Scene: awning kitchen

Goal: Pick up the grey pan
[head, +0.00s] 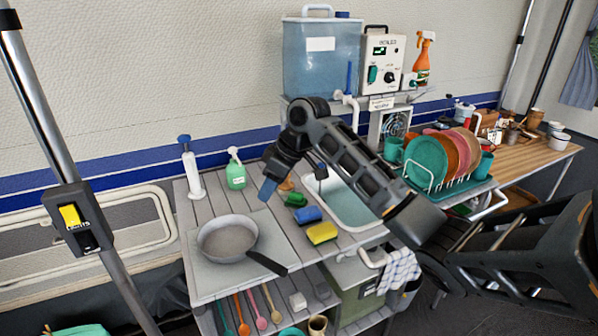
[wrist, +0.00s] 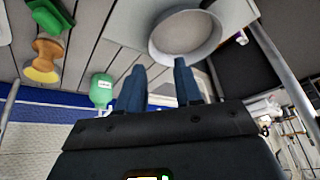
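The grey pan (head: 227,238) lies upright on a light board at the left of the counter, its dark handle (head: 267,263) pointing toward the lower right. My gripper (head: 267,190) is in the air above the counter, up and to the right of the pan, apart from it. In the wrist view the pan (wrist: 186,38) shows beyond the fingertips, its handle not visible there. My gripper (wrist: 159,66) has its two blue fingers spread, with nothing between them.
A green bottle (head: 236,170) and a white pump bottle (head: 191,168) stand behind the pan. A yellow sponge (head: 322,233) and a blue sponge (head: 308,215) lie right of it, before the sink (head: 350,203). A dish rack with plates (head: 427,163) stands farther right.

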